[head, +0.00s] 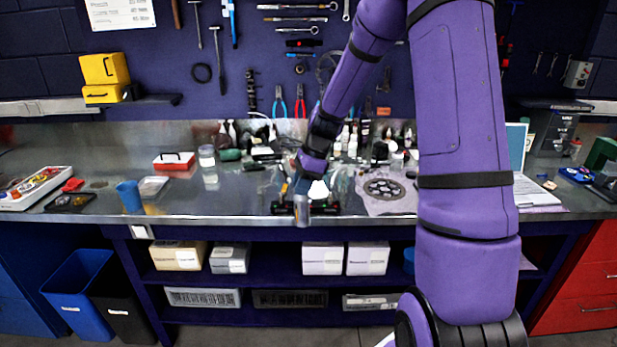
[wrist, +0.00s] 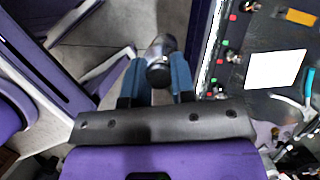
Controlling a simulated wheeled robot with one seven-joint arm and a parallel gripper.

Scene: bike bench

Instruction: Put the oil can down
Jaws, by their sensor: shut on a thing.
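The oil can (wrist: 162,62) shows in the wrist view as a silvery body with a dark round end. It is held between the two blue fingers of my gripper (wrist: 160,78), which is shut on it. In the head view the oil can (head: 302,214) is a small grey shape at the bench's front edge, under my gripper (head: 303,200). In the wrist view floor shows beside the can and the bench edge lies to its right. I cannot tell its exact height over the edge.
The steel workbench (head: 235,205) has bare room at the front left. A dark strip with red and green bits (head: 283,208) lies by the front edge. A blue cup (head: 130,195) stands left and a mat with a chainring (head: 385,190) lies right. Bottles and tools crowd the back.

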